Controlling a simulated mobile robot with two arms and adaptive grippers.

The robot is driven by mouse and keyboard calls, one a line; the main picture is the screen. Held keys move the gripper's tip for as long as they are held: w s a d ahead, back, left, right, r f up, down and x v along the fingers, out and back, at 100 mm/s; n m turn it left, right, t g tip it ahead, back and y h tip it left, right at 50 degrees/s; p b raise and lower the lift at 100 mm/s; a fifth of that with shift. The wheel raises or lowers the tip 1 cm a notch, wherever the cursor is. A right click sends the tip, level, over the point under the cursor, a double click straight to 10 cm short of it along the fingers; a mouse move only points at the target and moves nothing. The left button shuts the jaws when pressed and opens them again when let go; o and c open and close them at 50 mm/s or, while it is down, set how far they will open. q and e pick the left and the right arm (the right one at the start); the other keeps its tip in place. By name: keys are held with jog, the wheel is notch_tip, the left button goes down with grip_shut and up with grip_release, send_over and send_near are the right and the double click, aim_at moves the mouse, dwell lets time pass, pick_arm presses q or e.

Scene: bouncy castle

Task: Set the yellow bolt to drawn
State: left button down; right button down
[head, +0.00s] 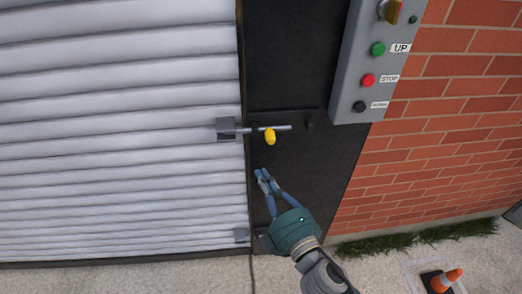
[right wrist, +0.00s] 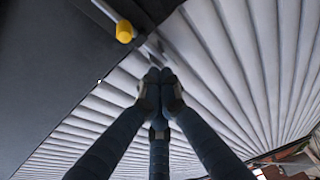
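The yellow bolt has a yellow knob (head: 270,136) on a grey metal rod (head: 284,128) that lies level across the black door post. The rod's left end reaches the grey block (head: 225,129) at the shutter's edge. The yellow knob also shows near the top of the right wrist view (right wrist: 125,31). My right gripper (head: 262,173) is below the knob, apart from it, its blue fingers pointing up. In the right wrist view its fingertips (right wrist: 159,78) are together with nothing seen between them. My left gripper is not in view.
A white slatted shutter (head: 120,130) fills the left. A grey control box (head: 358,75) with green, red and black buttons and a knob is at the upper right, before a brick wall (head: 440,130).

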aim_at(258, 130)
jog(key=shift+s+a+r+n, duration=0.1)
jog(key=shift+r+n, duration=0.05)
jog(key=shift+r, duration=0.45)
jog(key=shift+s+a+r+n, duration=0.1)
jog(key=shift+r+n, duration=0.05)
jog(key=shift+r, duration=0.4)
jog(key=shift+w, duration=0.1)
jog(key=p+x, duration=0.3)
jog(key=x, duration=0.7)
jog(key=d, duration=0.4)
jog(key=shift+f, duration=0.2)
